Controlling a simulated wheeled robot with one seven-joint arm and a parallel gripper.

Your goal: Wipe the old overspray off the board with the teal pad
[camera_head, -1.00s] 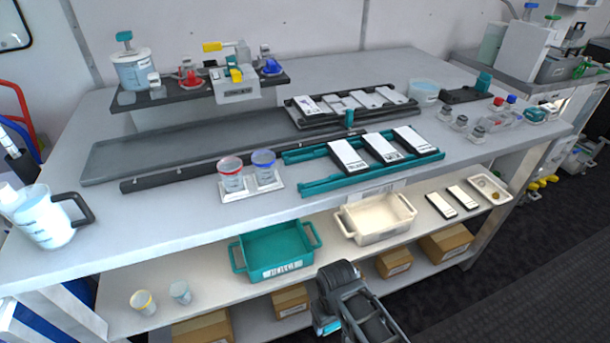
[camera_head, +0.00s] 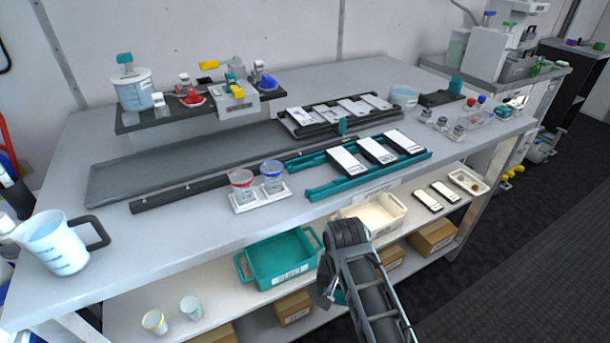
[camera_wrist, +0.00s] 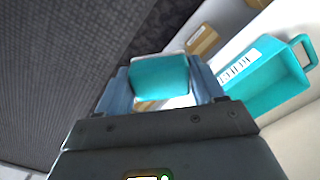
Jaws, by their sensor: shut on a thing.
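My gripper (camera_wrist: 160,82) is shut on the teal pad (camera_wrist: 160,74) in the wrist view, with one blue-grey finger on each side of it. In the head view my arm stands in front of the bench at lower centre, and a bit of teal shows behind it. A long, flat dark-grey board (camera_head: 190,165) lies on the bench top, well away from the pad. I cannot make out overspray on it.
A rack of white cards in a teal frame (camera_head: 320,190), two cups on a white tray (camera_head: 262,200) and a jug (camera_head: 55,243) stand on the bench. A teal bin (camera_head: 280,262) and a cream bin (camera_head: 385,222) sit on the lower shelf. Dark floor (camera_head: 510,270) is open at right.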

